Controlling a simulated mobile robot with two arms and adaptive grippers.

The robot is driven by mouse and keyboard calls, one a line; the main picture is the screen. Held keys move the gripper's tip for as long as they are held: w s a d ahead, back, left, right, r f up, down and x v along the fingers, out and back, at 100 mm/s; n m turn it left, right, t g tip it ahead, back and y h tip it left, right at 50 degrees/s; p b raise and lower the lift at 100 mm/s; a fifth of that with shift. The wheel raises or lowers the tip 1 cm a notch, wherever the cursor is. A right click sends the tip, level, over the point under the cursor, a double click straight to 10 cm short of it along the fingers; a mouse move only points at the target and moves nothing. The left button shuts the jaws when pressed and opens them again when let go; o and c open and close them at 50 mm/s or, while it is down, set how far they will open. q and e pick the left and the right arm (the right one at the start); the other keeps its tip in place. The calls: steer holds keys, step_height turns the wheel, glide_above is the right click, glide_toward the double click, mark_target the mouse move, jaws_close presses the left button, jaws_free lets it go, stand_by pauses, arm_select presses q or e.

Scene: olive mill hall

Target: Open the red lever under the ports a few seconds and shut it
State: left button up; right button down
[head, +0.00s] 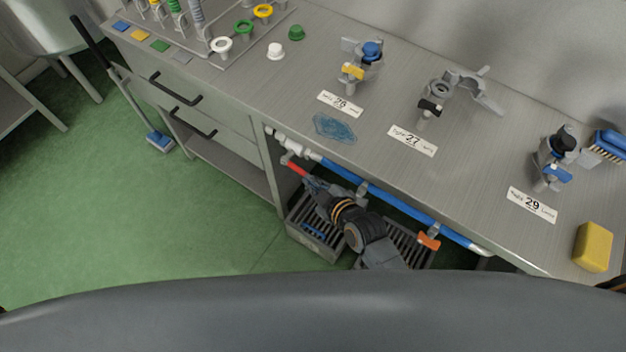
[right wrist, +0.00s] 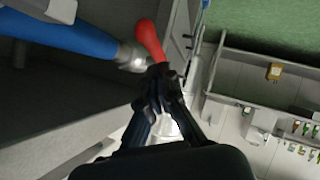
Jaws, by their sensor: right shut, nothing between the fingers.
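The red lever (head: 297,170) sits on a white and metal valve fitting (head: 288,145) at the left end of the blue pipe under the bench edge. In the right wrist view the red lever (right wrist: 150,40) stands out beside the metal end of the blue pipe (right wrist: 60,32). My right gripper (head: 310,182) is shut and empty, its fingertips at the lever's end. In the right wrist view the fingertips (right wrist: 158,82) overlap the lever's lower end; I cannot tell if they touch it. The ports (head: 440,90) stand on the bench top, labelled 26, 27 and 29. My left gripper is not in view.
Slatted grey crates (head: 312,238) stand on the floor under the pipe. An orange handle (head: 429,241) sits further right along the pipe. A blue puddle (head: 334,128), a yellow sponge (head: 593,247) and a blue brush (head: 608,145) are on the bench.

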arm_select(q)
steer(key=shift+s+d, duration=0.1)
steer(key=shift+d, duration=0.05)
arm_select(e)
steer(key=shift+w+d+f, duration=0.15)
steer(key=shift+w+f, duration=0.25)
steer(key=shift+f, duration=0.25)
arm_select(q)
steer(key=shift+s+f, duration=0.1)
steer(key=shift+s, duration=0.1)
